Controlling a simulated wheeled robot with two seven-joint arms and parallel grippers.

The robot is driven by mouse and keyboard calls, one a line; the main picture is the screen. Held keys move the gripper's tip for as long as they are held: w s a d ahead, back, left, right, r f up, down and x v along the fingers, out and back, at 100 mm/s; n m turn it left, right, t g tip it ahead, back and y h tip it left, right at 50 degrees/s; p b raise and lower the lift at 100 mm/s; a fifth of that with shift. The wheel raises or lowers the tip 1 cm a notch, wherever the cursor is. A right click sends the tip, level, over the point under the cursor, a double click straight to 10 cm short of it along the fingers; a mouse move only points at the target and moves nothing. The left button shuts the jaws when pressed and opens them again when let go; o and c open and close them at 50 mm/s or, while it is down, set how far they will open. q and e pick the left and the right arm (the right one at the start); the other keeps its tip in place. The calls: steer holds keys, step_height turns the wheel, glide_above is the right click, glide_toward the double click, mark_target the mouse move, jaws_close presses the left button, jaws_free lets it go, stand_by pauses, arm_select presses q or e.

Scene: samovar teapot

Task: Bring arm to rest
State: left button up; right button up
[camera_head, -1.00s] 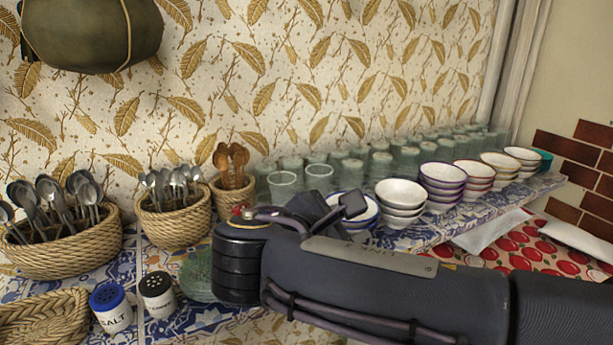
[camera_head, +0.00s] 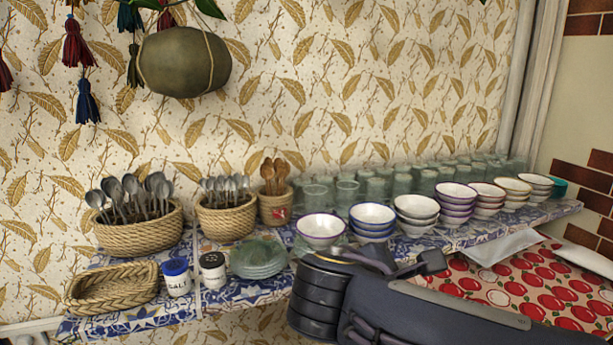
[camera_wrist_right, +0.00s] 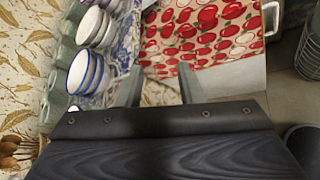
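My right arm comes in from the lower right in the head view. Its gripper (camera_head: 408,263) is in front of the shelf, below the row of bowls. In the right wrist view the two fingers (camera_wrist_right: 160,75) stand apart with nothing between them. Beyond the fingers lie the red apple-patterned cloth and the bowls. My left arm and gripper are not in view.
A tiled shelf (camera_head: 103,325) holds spoon baskets (camera_head: 140,238), shakers (camera_head: 176,278), green saucers (camera_head: 258,258), bowls (camera_head: 320,227) and glasses (camera_head: 376,187). The apple-patterned cloth (camera_head: 520,285) lies at right. A green melon (camera_head: 184,62) hangs above.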

steer(key=s+d+f+m+g+y, duration=0.55)
steer(key=s+d+f+m, duration=0.25)
steer(key=s+d+f, duration=0.3)
steer(key=s+a+f+m+t+y, duration=0.2)
steer(key=s+a+f+m+y, duration=0.3)
steer(key=m, duration=0.8)
step_height(320, 180, down, 2)
steer(key=s+y, duration=0.2)
steer(key=s, duration=0.1)
steer(key=shift+a+f, duration=0.15)
steer(key=shift+f, duration=0.05)
